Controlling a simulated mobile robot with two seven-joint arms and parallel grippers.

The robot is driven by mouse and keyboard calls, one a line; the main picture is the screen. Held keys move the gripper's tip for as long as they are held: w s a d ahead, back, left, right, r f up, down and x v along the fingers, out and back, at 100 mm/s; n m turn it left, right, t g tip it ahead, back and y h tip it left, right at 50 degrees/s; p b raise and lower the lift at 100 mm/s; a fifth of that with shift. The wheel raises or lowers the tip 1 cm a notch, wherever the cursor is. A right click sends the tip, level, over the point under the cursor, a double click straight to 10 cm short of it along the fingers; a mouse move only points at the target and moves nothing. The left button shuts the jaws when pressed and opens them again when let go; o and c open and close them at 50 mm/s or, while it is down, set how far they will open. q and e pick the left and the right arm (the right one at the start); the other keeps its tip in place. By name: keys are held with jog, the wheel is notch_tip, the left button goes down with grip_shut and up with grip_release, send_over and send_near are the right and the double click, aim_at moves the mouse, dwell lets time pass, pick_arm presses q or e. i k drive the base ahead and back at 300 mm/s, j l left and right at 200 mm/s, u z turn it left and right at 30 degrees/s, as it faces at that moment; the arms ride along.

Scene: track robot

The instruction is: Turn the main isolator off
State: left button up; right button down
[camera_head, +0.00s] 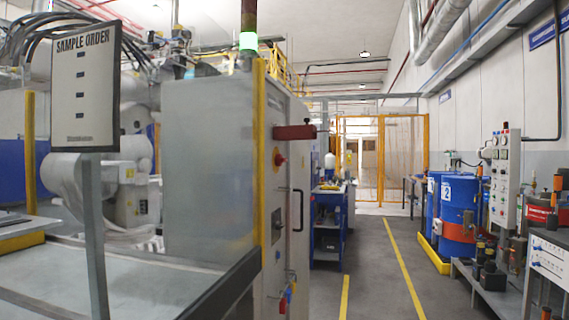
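A grey cabinet (208,165) stands left of centre, with its narrow front side facing the aisle. A dark red bar-shaped handle (295,132) sticks out sideways near the top of that side. A small round red knob (279,157) sits just below it. I cannot tell for certain which of the two is the main isolator, nor read its position. A black vertical pull handle (298,210) is lower down, and small red, yellow and blue items (288,297) hang near the bottom. Neither of my grippers is in view.
A "SAMPLE ORDER" sign (85,85) on a post and a grey table (130,285) stand at the near left. Clear aisle floor (375,265) runs ahead between yellow lines. Blue drums (457,210), a panel with gauges (503,180) and a bench (490,290) line the right.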

aim_at(279, 160)
jog(key=i+l, duration=0.95)
jog(key=i+l+u, duration=0.35)
jog(key=i+l, duration=0.35)
